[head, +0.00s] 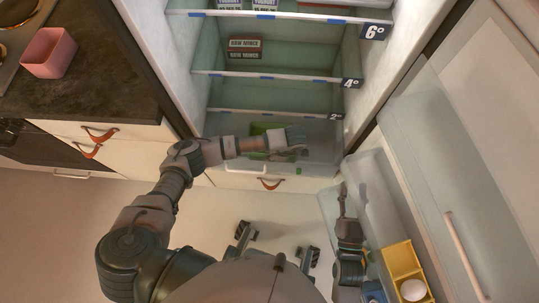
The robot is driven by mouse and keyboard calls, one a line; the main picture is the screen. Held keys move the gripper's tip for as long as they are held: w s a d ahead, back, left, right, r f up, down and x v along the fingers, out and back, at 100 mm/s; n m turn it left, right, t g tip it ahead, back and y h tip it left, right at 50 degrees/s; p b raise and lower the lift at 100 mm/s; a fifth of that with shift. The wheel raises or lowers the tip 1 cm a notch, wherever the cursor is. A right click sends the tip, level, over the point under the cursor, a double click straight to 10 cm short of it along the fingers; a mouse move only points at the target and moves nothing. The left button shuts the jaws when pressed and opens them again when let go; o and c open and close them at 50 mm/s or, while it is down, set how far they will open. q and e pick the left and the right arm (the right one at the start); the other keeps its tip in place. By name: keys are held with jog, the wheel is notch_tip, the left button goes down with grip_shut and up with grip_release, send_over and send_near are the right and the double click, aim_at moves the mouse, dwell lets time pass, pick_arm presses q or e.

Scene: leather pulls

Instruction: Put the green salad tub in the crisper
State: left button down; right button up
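A green object, likely the green salad tub (258,129), shows in the lower part of the open fridge, partly hidden behind my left arm. The clear crisper (318,157) is at the bottom of the fridge, above a white drawer front. My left gripper (297,140) is over the crisper area, beside the green object; I cannot tell whether it touches it or how far its fingers are apart. My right gripper (343,198) points up the picture beside the open fridge door's bin, with no object visible in it. Its finger opening is too small to tell.
Fridge shelves carry labels 6°, 4° (351,83) and 2°. Mince packs (244,47) stand on one. The open door (437,160) at right holds clear bins and a yellow egg holder (403,259). A pink container (48,53) is on the dark counter (100,70) at left.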

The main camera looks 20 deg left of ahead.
pick_arm(q)
jog(key=c, duration=1.6)
grip_release()
pick_arm(e)
jog(key=shift+a+r, duration=0.1)
pick_arm(q)
jog(key=shift+r, duration=0.25)
jog(key=p+v, duration=0.2)
jog(key=v, duration=0.5)
jog(key=shift+a+r, duration=0.15)
jog(key=shift+r, duration=0.05)
jog(key=p+v, duration=0.1)
jog(key=v, duration=0.4)
jog(key=shift+r+p, duration=0.15)
jog(key=shift+p, duration=0.25)
pick_arm(e)
jog(key=s+d+f+g+h, duration=0.2)
jog(key=s+f+g, duration=0.1)
jog(key=f+g, duration=0.4)
notch_tip(320, 180, down, 2)
jog(key=shift+s+g, duration=0.3)
jog(key=shift+w+d, duration=0.1)
jog(key=shift+w, duration=0.05)
